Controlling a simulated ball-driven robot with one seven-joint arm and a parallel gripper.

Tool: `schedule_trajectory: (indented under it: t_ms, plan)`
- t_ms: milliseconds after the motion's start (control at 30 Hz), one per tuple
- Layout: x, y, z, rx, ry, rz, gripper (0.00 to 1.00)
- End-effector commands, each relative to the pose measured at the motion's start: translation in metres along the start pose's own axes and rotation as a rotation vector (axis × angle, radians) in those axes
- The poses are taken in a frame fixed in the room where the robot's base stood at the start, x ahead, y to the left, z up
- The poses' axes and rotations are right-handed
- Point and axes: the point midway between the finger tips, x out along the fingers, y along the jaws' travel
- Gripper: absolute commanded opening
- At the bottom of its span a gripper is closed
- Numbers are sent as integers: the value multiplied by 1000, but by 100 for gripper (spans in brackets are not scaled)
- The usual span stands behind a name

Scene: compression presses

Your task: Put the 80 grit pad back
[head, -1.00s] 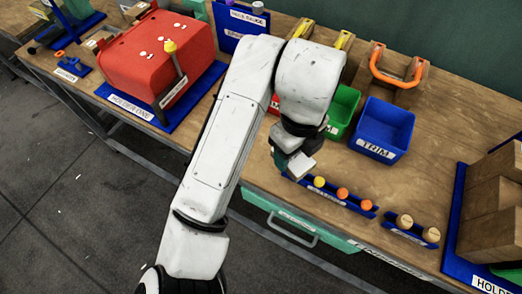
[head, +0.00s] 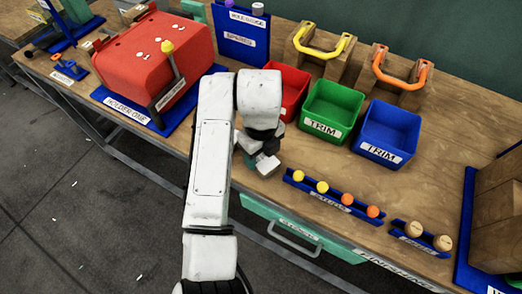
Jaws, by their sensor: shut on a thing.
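My gripper (head: 256,158) is low over the front of the bench, left of the blue rack. It is shut on a small pale block (head: 267,166), which looks like the pad. The block's grit marking cannot be read. I cannot tell whether the block touches the bench top. The gripper's fingers are partly hidden by my arm. No marked place for an 80 grit pad can be made out.
A long blue rack (head: 299,184) holds yellow and orange knobs; a shorter rack (head: 398,230) holds two tan knobs. Red (head: 291,90), green (head: 330,108) and blue (head: 386,132) bins stand behind. A red casing (head: 150,62) stands left. Bare bench lies between bins and racks.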

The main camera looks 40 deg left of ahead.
Motion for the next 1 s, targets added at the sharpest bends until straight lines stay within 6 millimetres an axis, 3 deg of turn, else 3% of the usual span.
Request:
schedule_trajectory:
  t_ms: [367, 400, 600, 1000]
  plan:
    - [4, 0, 0, 0, -1, -1, 24]
    - [4, 0, 0, 0, -1, -1, 60]
    - [4, 0, 0, 0, -1, -1, 79]
    - [-4, 0, 1, 0, -2, -1, 83]
